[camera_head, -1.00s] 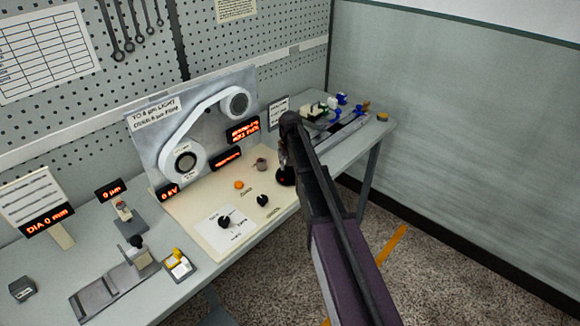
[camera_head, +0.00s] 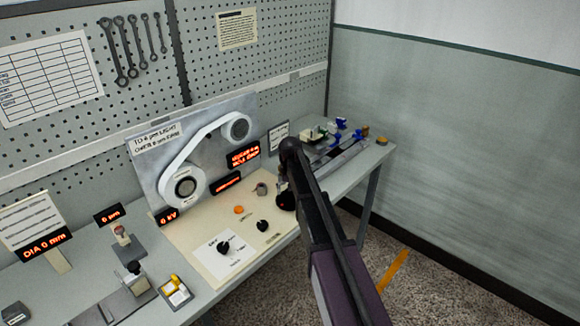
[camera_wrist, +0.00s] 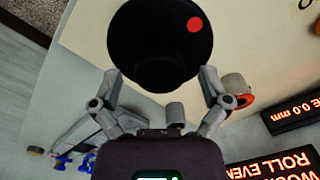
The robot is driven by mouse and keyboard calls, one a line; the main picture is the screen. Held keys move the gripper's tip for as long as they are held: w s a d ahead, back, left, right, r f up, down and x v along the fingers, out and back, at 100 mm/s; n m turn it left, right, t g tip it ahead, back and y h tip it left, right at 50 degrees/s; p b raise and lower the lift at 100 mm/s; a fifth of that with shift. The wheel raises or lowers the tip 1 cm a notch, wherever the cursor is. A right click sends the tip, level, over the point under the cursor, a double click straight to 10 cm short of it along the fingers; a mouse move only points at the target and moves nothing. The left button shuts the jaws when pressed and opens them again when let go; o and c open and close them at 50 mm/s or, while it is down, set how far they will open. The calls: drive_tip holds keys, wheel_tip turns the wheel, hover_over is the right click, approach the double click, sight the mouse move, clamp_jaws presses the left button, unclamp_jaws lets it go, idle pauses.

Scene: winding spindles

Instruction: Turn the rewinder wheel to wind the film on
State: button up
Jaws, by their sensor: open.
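A black round wheel with a red dot, which looks like the rewinder wheel (camera_wrist: 140,38), fills the top middle of the wrist view. In the head view the dark wheel (camera_head: 286,202) stands at the right end of the cream panel, partly hidden by my arm. My gripper (camera_wrist: 160,75) is open, its fingertips on either side of the wheel's near end. I cannot tell whether they touch it. In the head view my gripper (camera_head: 284,168) is mostly hidden behind my wrist. The white film (camera_head: 190,150) runs between two rollers on the upright board.
A grey cup-like knob (camera_wrist: 235,85) with a red-orange base is close to the right finger in the wrist view. Lit signs (camera_wrist: 290,112) stand beyond it. Black knobs (camera_head: 262,225) and an orange button (camera_head: 239,209) are on the cream panel (camera_head: 213,208). Blue-handled items (camera_head: 340,122) lie at the bench's far end.

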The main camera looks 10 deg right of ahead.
drive_tip(key=n, duration=0.3)
drive_tip(key=shift+n, duration=0.3)
drive_tip(key=n, duration=0.9)
drive_tip(key=shift+n, duration=0.3)
drive_tip(key=shift+r+n, duration=0.15)
drive_tip(key=shift+n, duration=0.15)
wheel_tip(320, 180, up, 14)
drive_tip(key=p, duration=1.4)
drive_tip(key=shift+f, duration=0.25)
idle(0.8)
drive_tip(key=s+f+m+b, duration=0.2)
drive_tip(key=s+m, duration=0.4)
drive_tip(key=s, duration=0.8)
drive_tip(key=s+f+m+b, duration=0.2)
drive_tip(key=s+m, duration=0.4)
drive_tip(key=s, duration=0.9)
drive_tip(key=shift+a+f+m, duration=0.15)
drive_tip(key=shift+m, duration=0.15)
